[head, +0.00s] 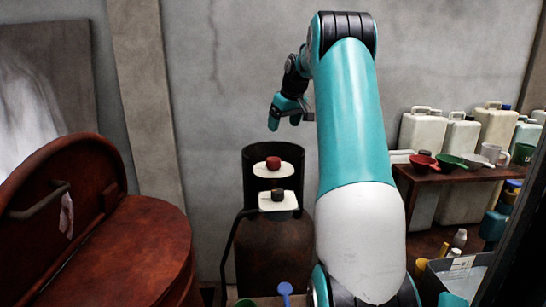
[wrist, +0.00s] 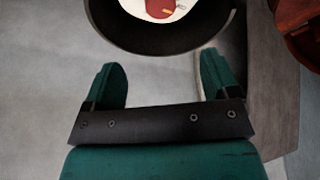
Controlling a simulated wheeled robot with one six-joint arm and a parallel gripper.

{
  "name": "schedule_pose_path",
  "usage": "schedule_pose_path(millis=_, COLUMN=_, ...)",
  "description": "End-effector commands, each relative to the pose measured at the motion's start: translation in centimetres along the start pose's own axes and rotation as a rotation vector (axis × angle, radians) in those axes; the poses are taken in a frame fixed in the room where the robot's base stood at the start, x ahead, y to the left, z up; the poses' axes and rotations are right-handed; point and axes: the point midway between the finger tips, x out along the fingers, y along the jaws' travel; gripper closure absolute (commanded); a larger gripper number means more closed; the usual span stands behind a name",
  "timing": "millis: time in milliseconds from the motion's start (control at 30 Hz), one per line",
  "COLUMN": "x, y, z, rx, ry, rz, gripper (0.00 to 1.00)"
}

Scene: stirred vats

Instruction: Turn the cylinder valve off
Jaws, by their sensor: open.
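The brown gas cylinder (head: 270,255) stands against the wall in the middle of the head view, with a dark open-fronted collar (head: 257,157) at its top. A red knob (head: 273,162) sits on a white plate inside the collar. A dark knob (head: 278,194) sits on a second white plate lower in front. My gripper (head: 287,117) is open and empty, above the collar and apart from it. In the wrist view, my gripper's fingers (wrist: 162,78) are spread. The red knob (wrist: 160,7) and collar (wrist: 170,43) show at the top edge, beyond the fingertips, partly cut off.
A large rusty-red vat (head: 130,245) with a raised lid stands at the left. A shelf (head: 410,174) at the right holds scoops and a mug, with several pale jugs (head: 422,132) behind. A grey bin (head: 460,272) is at lower right. Bare wall lies behind my gripper.

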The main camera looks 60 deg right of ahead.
Motion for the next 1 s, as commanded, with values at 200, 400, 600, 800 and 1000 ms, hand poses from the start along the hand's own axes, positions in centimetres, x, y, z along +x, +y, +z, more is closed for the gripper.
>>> schedule_pose_path(millis=200, x=4.7, y=-0.2, z=0.0, rx=0.000, ry=-0.006, rz=-0.004, gripper=0.19)
schedule_pose_path(millis=400, x=9.2, y=-0.2, z=0.0, rx=0.000, ry=-0.005, rz=-0.003, gripper=0.19)
schedule_pose_path(millis=600, x=13.1, y=-0.3, z=0.0, rx=-0.001, ry=-0.004, rz=-0.002, gripper=0.19)
schedule_pose_path(millis=800, x=15.3, y=-0.2, z=0.0, rx=-0.001, ry=-0.002, rz=-0.001, gripper=0.19)
schedule_pose_path(millis=1000, x=15.8, y=-0.2, z=0.0, rx=-0.001, ry=-0.001, rz=0.000, gripper=0.19)
